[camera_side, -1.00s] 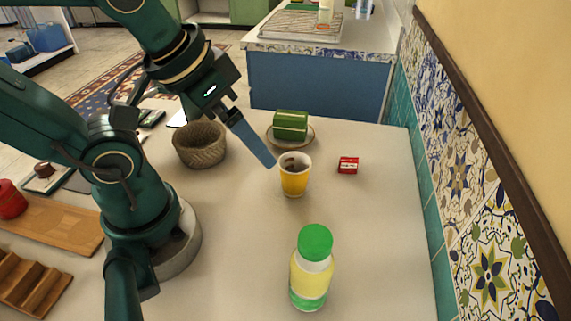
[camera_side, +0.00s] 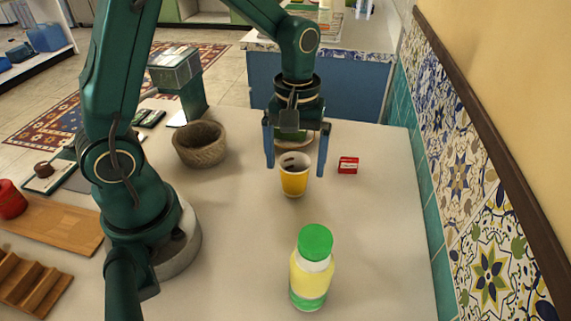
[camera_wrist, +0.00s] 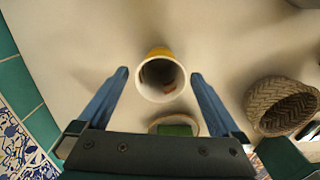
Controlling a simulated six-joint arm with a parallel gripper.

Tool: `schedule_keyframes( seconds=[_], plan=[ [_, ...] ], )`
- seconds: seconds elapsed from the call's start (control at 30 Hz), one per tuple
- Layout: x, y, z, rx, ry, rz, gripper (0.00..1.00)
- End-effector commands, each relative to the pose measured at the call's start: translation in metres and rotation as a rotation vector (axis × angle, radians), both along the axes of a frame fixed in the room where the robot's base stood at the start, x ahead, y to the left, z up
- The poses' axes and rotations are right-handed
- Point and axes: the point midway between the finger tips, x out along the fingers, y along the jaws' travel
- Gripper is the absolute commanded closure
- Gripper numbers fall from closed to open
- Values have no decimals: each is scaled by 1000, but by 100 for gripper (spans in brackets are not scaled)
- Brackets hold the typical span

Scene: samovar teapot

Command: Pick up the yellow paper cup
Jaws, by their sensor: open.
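The yellow paper cup (camera_side: 294,178) stands upright on the pale table, with a white rim and something dark inside. In the wrist view the cup (camera_wrist: 160,52) shows mouth-on, beyond and between the two blue fingers. My gripper (camera_side: 296,170) points down with its fingers spread wide. In the side view one finger is left of the cup and the other right of it, both apart from it. How far the fingertips are from the cup in depth is hard to tell. The gripper (camera_wrist: 160,74) is empty in the wrist view.
A small red box (camera_side: 348,165) lies right of the cup. A woven basket (camera_side: 200,146) stands to the left. A bottle with a green cap (camera_side: 314,243) stands nearer the camera. A plate with a green block (camera_wrist: 175,127) is partly hidden behind my gripper. A tiled wall (camera_side: 460,170) bounds the right.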

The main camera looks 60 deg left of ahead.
Motion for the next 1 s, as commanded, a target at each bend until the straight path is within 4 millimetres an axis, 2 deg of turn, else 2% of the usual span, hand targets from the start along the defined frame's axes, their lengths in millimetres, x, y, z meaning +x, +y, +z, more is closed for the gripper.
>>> schedule_keyframes(
  seconds=[0.3, 0.43, 0.67, 0.7, 0.77, 0.8, 0.83, 1.0],
  plan=[
    [-1, 0, -38, -1, 5, -1, 0],
    [-1, 0, -45, 0, 3, -2, 0],
    [-1, 0, -46, -1, 1, -2, 0],
    [-1, 0, -46, -1, 1, -2, 8],
    [-1, 0, -46, -1, 1, -2, 31],
    [-1, 0, -46, -1, 1, -2, 46],
    [-1, 0, -46, 0, 0, -2, 53],
    [-1, 0, -46, 0, 0, -2, 54]
  ],
)
